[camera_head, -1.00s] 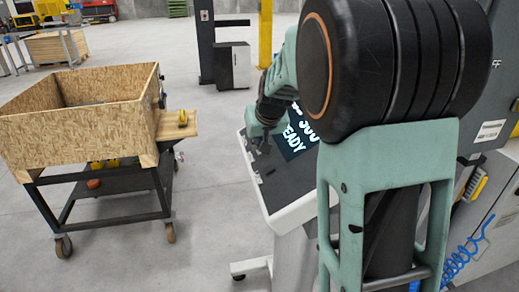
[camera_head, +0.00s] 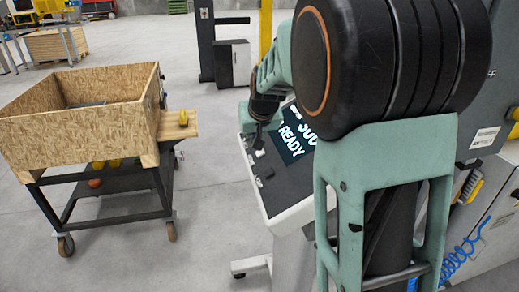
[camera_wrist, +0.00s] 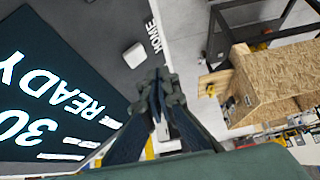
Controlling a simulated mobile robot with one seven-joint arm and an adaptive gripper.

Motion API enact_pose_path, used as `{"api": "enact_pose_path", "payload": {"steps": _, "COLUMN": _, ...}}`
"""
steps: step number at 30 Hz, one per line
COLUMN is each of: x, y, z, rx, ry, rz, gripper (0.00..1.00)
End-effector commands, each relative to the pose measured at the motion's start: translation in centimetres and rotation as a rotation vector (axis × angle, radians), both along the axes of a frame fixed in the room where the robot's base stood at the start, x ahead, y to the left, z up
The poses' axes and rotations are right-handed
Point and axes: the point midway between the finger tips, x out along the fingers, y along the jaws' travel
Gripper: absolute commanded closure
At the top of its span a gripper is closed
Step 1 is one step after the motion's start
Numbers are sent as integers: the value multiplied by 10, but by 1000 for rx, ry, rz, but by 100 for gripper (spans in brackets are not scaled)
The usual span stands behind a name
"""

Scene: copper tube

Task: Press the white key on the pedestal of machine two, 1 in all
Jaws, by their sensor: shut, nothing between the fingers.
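The pedestal (camera_head: 290,207) has a sloped dark panel with a lit screen (camera_head: 297,137) reading READY; the screen also shows in the wrist view (camera_wrist: 50,95). A white key (camera_wrist: 134,55) sits on the panel beside the word HOME in the wrist view. It shows small in the head view (camera_head: 260,154), just below my gripper. My gripper (camera_head: 258,145) is shut and empty over the panel's upper left part. In the wrist view my gripper's fingertips (camera_wrist: 157,78) are together, apart from the white key in the picture. I cannot tell the height of the tips above the panel.
A wooden box (camera_head: 75,128) on a dark wheeled cart stands to the left, with a small side shelf (camera_head: 172,126) holding a yellow object. A grey cabinet (camera_head: 232,64) and yellow post are behind. Grey floor lies clear between cart and pedestal.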

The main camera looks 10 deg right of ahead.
Motion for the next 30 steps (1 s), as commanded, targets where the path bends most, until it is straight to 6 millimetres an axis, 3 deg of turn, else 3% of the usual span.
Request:
{"api": "enact_pose_path", "payload": {"steps": 1, "x": 0, "y": 3, "z": 10, "rx": 0, "ry": -1, "rz": 1, "gripper": 100}}
{"api": "enact_pose_path", "payload": {"steps": 9, "x": 0, "y": 16, "z": 30, "rx": 1, "ry": -1, "rz": 1, "gripper": 100}}
{"api": "enact_pose_path", "payload": {"steps": 30, "x": 0, "y": 18, "z": 30, "rx": 1, "ry": -1, "rz": 0, "gripper": 100}}
